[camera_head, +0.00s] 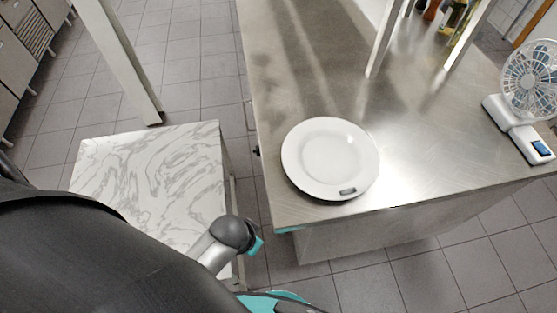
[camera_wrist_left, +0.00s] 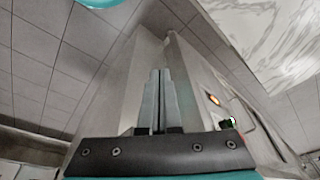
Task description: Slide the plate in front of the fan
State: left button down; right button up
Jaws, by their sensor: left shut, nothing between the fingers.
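The white round plate (camera_head: 330,158) lies flat on the steel counter, close to its front edge and left corner. A small dark mark shows on its near rim. The fan (camera_head: 530,80), white with a grey-blue round cage, stands on a white base at the right of the counter, well apart from the plate. My left gripper (camera_wrist_left: 158,75) shows in the left wrist view with its two fingers together and nothing between them. In the head view its fingers cannot be made out. It is apart from the plate. My right gripper is in neither view.
The steel counter (camera_head: 430,140) is bare between plate and fan. White posts (camera_head: 385,38) and several bottles (camera_head: 452,15) stand at its back. A marble-topped table (camera_head: 150,165) is at the left, with a gap of tiled floor between it and the counter.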

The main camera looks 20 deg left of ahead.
pick_arm(q)
notch_tip(320, 180, up, 16)
jog(key=w+t+p, duration=0.1)
jog(key=w+p, duration=0.2)
jog(key=w+d+r+m+t+h, duration=0.1)
jog(key=w+d+r+m+h, duration=0.35)
jog(key=d+m, duration=0.2)
jog(key=w+a+f, duration=0.1)
jog(key=a+f, duration=0.1)
jog(key=a, duration=0.4)
jog(key=w+a+f, duration=0.1)
jog(key=w+a, duration=0.1)
jog(key=a, duration=0.5)
jog(key=x, duration=0.8)
jog(key=shift+s+f, duration=0.1)
jog(key=shift+f, duration=0.1)
jog(key=shift+w+d+f, duration=0.2)
jog(key=shift+w+d, duration=0.9)
jog(key=shift+d, duration=0.05)
jog(key=shift+w+d, duration=0.45)
